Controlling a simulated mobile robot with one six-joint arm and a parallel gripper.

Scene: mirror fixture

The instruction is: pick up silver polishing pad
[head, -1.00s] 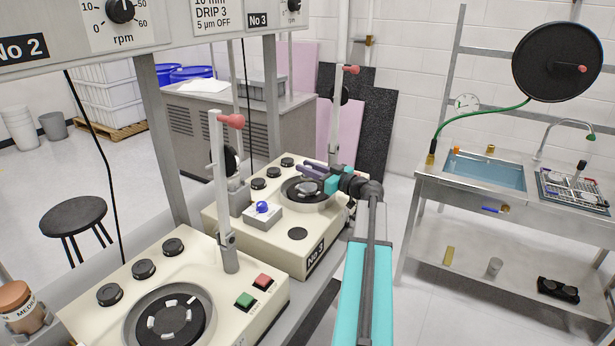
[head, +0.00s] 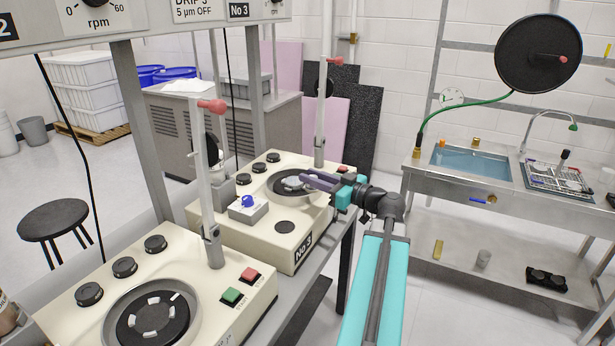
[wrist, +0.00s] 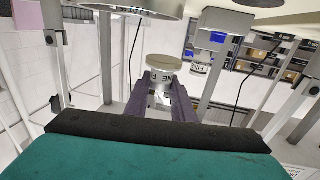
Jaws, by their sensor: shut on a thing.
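My gripper (head: 306,180), with purple fingers and a teal body, is over the right part of the round dark plate (head: 276,194) on the No 3 machine. In the wrist view, the purple fingers of my gripper (wrist: 161,88) are shut on a small silver-grey thing (wrist: 159,99), which I take for the silver polishing pad. In the head view, pale silvery pieces show by the fingertips, and I cannot tell which are held and which lie on the plate.
An upright post with a red knob (head: 326,62) stands behind the plate. A grey block with a blue ball (head: 247,201) sits left of it. The nearer machine (head: 150,270) is at front left. A sink bench (head: 470,185) is at the right, with open floor between.

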